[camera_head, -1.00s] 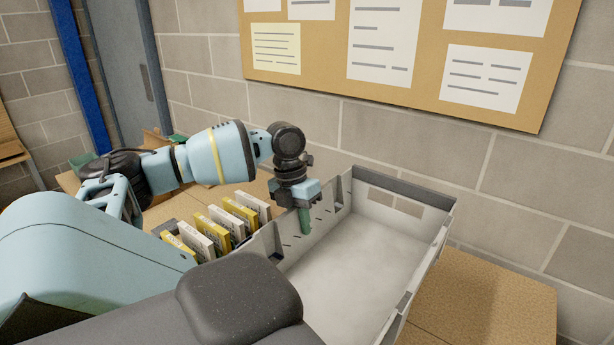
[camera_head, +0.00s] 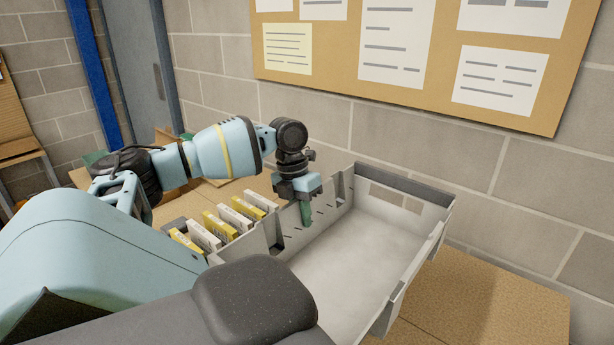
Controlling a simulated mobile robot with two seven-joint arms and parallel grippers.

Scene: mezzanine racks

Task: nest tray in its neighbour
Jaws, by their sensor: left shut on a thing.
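A large pale grey tray (camera_head: 350,255) with a dark far rim lies right of centre, and its visible inside is empty. My left gripper (camera_head: 304,207) is shut on the tray's left long wall, pointing down, with a green finger showing on the inner side. Left of that wall is a row of several yellow and white upright boxes (camera_head: 221,227). Whatever holds this row is mostly hidden by the wall and my arm, so I cannot tell whether it is a second tray. The tray's near end is hidden. My right gripper is out of view.
A tan tabletop (camera_head: 490,300) lies under the tray and shows bare at the lower right. A block wall (camera_head: 400,140) with a pinboard (camera_head: 410,50) rises close behind. A blue post (camera_head: 92,70) and a grey door (camera_head: 135,60) stand at the back left.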

